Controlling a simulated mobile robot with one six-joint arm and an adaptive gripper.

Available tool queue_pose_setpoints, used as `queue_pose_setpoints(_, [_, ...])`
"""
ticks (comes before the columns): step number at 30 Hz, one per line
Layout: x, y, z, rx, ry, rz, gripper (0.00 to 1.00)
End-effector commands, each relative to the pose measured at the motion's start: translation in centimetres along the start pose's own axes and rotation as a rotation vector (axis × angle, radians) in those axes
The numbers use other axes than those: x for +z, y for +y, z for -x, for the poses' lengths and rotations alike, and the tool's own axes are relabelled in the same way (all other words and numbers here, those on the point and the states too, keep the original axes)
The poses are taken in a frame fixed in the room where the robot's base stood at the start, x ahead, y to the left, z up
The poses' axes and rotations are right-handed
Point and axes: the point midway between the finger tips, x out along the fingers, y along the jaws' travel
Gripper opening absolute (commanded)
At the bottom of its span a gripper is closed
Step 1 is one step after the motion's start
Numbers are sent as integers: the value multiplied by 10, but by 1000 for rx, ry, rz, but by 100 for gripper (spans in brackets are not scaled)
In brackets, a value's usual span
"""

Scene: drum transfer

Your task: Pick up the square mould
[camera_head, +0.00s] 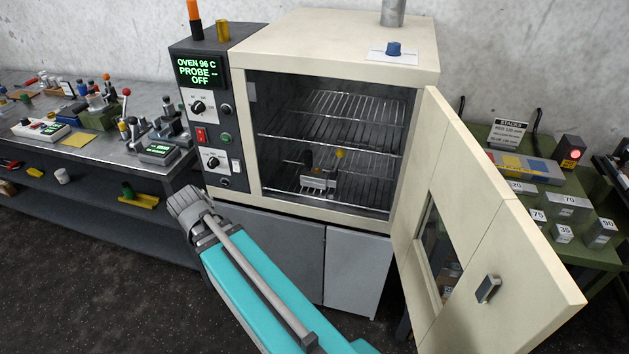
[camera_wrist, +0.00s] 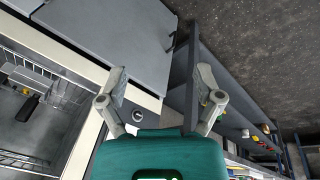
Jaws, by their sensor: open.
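A small grey metal piece (camera_head: 318,181), with a dark handle and a yellow knob by it, sits low inside the oven on the lower rack. It may be the square mould; its shape is too small to tell. In the wrist view a dark handle-like thing (camera_wrist: 27,106) shows inside the oven at the left. My gripper (camera_wrist: 161,75) is open and empty, its two fingers spread wide. It is outside the oven, in front of the cabinet.
The cream oven (camera_head: 335,50) stands open, its display reading 96 C and OFF. Its door (camera_head: 470,200) swings out to the right. A bench (camera_head: 90,150) with tools stands left. A green table (camera_head: 590,245) with numbered blocks stands right, behind the door. Wire racks (camera_head: 340,118) cross the oven.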

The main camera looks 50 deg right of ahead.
Motion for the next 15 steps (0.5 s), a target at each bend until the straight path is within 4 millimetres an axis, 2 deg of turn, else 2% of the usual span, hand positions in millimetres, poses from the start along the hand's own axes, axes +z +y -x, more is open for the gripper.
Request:
queue_pose_setpoints(1, [-16,16,-17,47,36,-78,84])
queue_pose_setpoints(5, [-52,70,-40,181,162,-298,84])
queue_pose_setpoints(6, [-63,88,-46,222,208,-365,84])
queue_pose_setpoints(12, [-110,179,-66,392,461,-662,84])
queue_pose_setpoints(15, [-127,219,-70,450,585,-772,84])
